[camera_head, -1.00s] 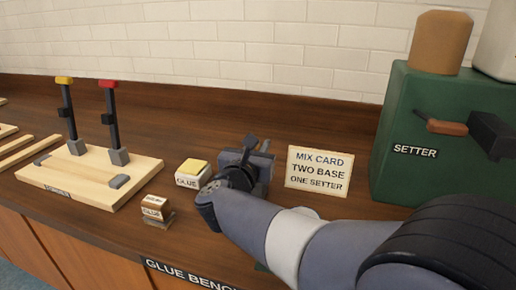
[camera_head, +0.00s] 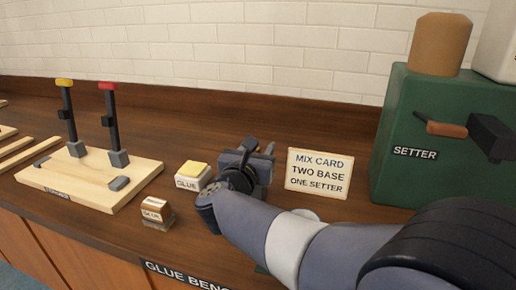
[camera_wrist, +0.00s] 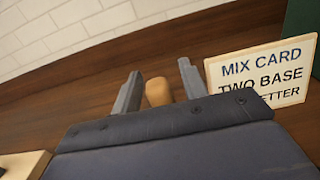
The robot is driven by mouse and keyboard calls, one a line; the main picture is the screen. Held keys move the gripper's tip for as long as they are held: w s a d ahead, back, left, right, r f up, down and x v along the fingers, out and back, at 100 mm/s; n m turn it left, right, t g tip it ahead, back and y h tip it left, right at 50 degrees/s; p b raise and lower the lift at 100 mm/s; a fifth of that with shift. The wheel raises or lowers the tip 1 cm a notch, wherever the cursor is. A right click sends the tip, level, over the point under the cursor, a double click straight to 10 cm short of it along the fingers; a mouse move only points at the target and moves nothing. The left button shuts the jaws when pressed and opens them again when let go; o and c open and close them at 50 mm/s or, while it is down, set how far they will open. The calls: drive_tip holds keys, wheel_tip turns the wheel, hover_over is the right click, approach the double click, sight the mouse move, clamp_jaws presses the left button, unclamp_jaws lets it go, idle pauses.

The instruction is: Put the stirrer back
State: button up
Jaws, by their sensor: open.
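My gripper (camera_head: 261,149) is over the bench, left of the mix card. Its two fingers are apart in the wrist view (camera_wrist: 158,86). A tan, rounded wooden end (camera_wrist: 158,92) shows between the fingers, with gaps on both sides. It may be the stirrer's handle, but its lower part is hidden behind the gripper body. In the head view my gripper and arm hide that spot, and no stirrer can be made out there.
The mix card (camera_head: 318,173) stands close right of my gripper, with the green setter machine (camera_head: 420,130) beyond. A yellow-topped glue block (camera_head: 193,175), a small brown-topped block (camera_head: 156,212) and a wooden board with two levers (camera_head: 90,180) are to the left.

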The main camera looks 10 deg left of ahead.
drive_tip(key=s+a+b, duration=0.1)
drive_tip(key=s, duration=1.1)
drive_tip(key=shift+a, duration=0.3)
drive_tip(key=shift+w, duration=0.1)
drive_tip(key=w, duration=0.4)
drive_tip(key=w+d, duration=0.1)
drive_tip(key=w, duration=0.7)
drive_tip(key=shift+d+f, duration=0.3)
drive_tip(key=shift+f, duration=0.05)
drive_tip(key=shift+r+p, duration=0.55)
drive_tip(key=shift+p, duration=0.05)
drive_tip(key=shift+s+r, duration=0.1)
drive_tip(key=shift+r, duration=0.45)
